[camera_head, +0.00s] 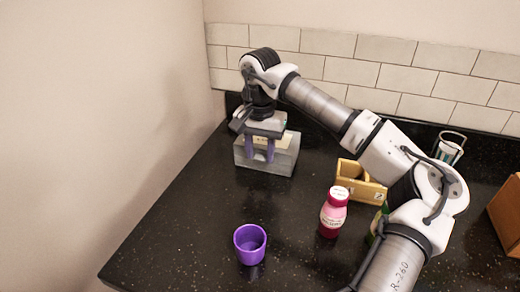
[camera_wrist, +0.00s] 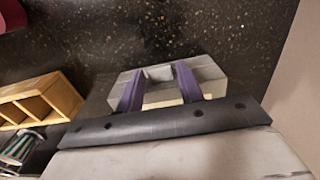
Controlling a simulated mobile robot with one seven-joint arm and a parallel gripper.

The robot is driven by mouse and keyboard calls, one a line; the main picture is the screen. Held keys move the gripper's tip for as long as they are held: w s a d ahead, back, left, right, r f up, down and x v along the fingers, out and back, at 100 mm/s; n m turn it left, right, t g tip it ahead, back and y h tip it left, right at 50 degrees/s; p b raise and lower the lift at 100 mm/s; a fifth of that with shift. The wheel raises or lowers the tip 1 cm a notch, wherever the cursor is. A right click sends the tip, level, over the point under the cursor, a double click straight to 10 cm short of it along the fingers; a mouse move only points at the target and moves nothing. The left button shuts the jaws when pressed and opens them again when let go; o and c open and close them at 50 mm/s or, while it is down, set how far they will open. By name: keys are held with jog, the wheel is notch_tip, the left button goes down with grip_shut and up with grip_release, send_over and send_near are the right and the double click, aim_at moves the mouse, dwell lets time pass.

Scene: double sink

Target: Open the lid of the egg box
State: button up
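The egg box (camera_head: 266,168) is a grey carton with a pale patch on top, near the back left of the dark counter. It appears closed, though my gripper hides part of its top. My gripper (camera_head: 260,158) is over the box, pointing down, with its two purple fingers spread apart at the box's near side. In the wrist view the egg box (camera_wrist: 209,72) lies just beyond the fingers of my gripper (camera_wrist: 161,72), and a pale part of the box shows between them. I cannot tell whether the fingers touch it.
A purple cup (camera_head: 250,245) stands at the front of the counter. A red bottle with a white cap (camera_head: 333,212) and a yellow wooden compartment holder (camera_head: 362,184) are right of the box. A striped glass (camera_head: 449,148) stands behind my arm.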

grip_shut()
jog(key=shift+r, duration=0.15)
